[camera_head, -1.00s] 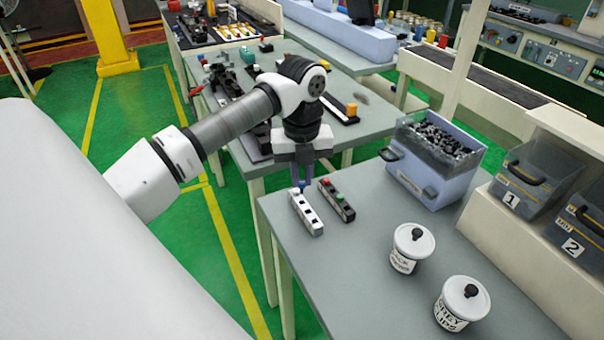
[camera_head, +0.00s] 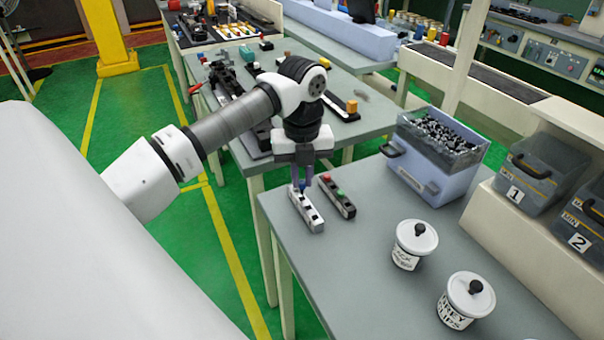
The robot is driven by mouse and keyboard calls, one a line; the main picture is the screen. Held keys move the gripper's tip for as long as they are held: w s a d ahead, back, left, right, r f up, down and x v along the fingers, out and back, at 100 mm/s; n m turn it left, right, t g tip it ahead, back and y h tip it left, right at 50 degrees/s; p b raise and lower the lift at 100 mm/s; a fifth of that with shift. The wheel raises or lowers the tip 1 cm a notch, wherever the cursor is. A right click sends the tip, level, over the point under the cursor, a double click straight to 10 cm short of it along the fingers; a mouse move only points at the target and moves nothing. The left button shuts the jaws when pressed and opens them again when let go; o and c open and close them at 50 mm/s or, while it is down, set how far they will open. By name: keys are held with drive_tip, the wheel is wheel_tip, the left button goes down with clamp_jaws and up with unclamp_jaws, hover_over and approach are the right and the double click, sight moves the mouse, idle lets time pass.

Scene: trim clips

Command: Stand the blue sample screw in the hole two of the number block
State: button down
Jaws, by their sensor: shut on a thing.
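My gripper (camera_head: 302,182) points down and is shut on the blue sample screw (camera_head: 302,187), which shows only as a small blue patch between the fingertips. It is over the far end of the white number block (camera_head: 311,216), which lies on the grey table. The fingers hide the screw's lower part and the block's far end. I cannot tell whether the screw is in a hole or just above one, nor which hole it is at. The numbers are too small to read.
A dark block (camera_head: 347,208) with a red and a green piece lies close to the right of the number block. A blue-grey bin (camera_head: 420,180) of dark parts and two lidded white tubs (camera_head: 405,258) stand further right. The table's left edge is close.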

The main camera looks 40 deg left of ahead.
sight(302, 182)
drive_tip(key=shift+f+b, duration=1.35)
drive_tip(key=shift+f, duration=0.2)
idle(0.4)
drive_tip(key=c, duration=1.3)
unclamp_jaws()
drive_tip(key=shift+c, duration=0.2)
wheel_tip(302, 182, up, 14)
drive_tip(key=b, duration=0.1)
drive_tip(key=shift+b, duration=0.35)
drive_tip(key=shift+s+f, duration=0.1)
drive_tip(key=shift+f, duration=0.05)
